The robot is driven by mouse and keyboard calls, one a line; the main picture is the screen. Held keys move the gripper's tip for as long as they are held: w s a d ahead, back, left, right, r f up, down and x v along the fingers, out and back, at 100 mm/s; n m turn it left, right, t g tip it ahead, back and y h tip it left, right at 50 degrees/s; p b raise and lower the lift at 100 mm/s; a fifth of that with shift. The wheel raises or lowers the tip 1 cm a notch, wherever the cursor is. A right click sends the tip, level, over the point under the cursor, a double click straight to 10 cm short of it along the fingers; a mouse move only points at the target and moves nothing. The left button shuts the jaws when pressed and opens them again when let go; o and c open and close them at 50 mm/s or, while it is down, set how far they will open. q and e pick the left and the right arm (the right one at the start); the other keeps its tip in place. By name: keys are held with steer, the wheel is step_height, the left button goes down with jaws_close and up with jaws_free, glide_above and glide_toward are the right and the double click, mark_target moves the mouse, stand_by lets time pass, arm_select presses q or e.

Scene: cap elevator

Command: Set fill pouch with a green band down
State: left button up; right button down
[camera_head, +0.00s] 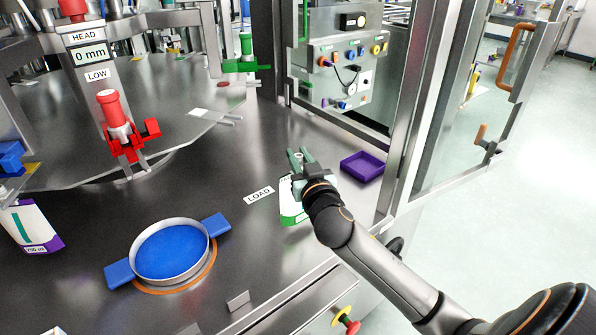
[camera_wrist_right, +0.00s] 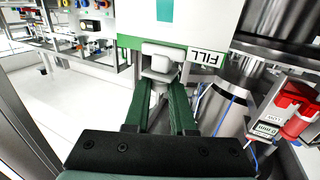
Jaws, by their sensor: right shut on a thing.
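The white fill pouch with a green band (camera_head: 291,209) is partly hidden behind my right gripper in the head view, beside the LOAD label (camera_head: 258,195). In the right wrist view the pouch (camera_wrist_right: 185,22) shows its green band, a FILL label and a pale spout. My right gripper (camera_head: 300,163) is shut on the pouch at its spout; its green fingers (camera_wrist_right: 161,92) flank the spout in the wrist view. I cannot tell whether the pouch touches the dark table top. My left gripper is not in view.
A purple tray (camera_head: 362,166) lies just right of the gripper. A round blue dish with handles (camera_head: 170,253) and a purple-banded pouch (camera_head: 33,228) are at left. A red clamp (camera_head: 124,128) stands behind. A door frame (camera_head: 412,120) rises at right.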

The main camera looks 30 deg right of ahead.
steer(key=shift+w+f, duration=0.15)
steer(key=shift+f, duration=1.55)
steer(key=shift+f+b, duration=0.1)
steer(key=shift+b, duration=0.25)
steer(key=c, duration=1.2)
jaws_free()
steer(key=shift+f, duration=0.15)
steer(key=o, duration=0.4)
steer(key=shift+o, duration=0.2)
steer(key=shift+r, duration=0.3)
steer(key=b+v, duration=0.1)
steer(key=v, duration=1.1)
